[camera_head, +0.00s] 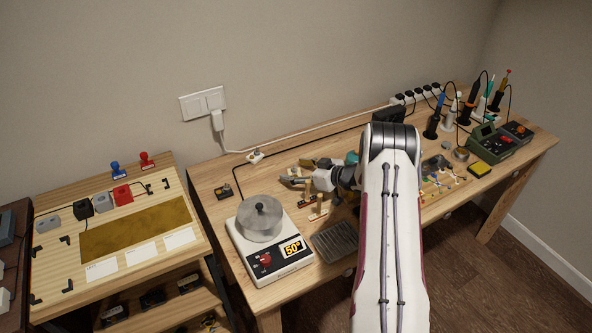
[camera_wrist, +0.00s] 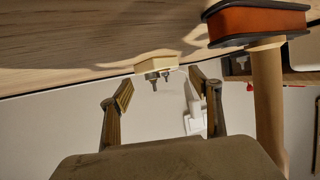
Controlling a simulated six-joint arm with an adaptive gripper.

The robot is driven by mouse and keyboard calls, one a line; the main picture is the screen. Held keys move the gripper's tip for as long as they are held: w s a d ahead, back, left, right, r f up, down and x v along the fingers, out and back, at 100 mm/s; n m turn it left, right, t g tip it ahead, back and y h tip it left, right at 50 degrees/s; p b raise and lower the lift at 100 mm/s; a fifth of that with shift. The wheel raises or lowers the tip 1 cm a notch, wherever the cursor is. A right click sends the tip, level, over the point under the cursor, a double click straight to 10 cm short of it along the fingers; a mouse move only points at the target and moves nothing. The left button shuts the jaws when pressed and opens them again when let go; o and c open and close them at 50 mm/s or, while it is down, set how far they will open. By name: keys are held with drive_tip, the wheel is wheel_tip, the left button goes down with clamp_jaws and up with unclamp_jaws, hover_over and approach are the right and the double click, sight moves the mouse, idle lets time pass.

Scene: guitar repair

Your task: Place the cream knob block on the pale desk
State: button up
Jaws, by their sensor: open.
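The cream knob block (camera_head: 256,157) sits on the wooden workbench (camera_head: 215,170) near the wall, at its back left. In the wrist view, where the scene appears upside down, the block (camera_wrist: 156,66) shows its grey metal knobs and lies beyond the fingertips, in line with the gap. My gripper (camera_head: 298,171) is open, to the right of the block in the head view. In the wrist view the fingers (camera_wrist: 158,88) are spread with nothing between them. The paler desk (camera_head: 150,172) stands at the left, separate from the workbench.
The desk at left holds a brown mat (camera_head: 135,232), small blocks and two stamps. A scale (camera_head: 270,254) with a metal pot stands at the workbench's front left. A small dark box (camera_head: 224,191) lies left of the block.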

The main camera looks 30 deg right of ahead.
drive_tip(key=v, duration=0.2)
drive_tip(key=shift+s+d+r, duration=0.15)
drive_tip(key=shift+d+r, duration=0.05)
wheel_tip(320, 180, up, 7)
drive_tip(key=shift+r, duration=0.1)
idle(0.7)
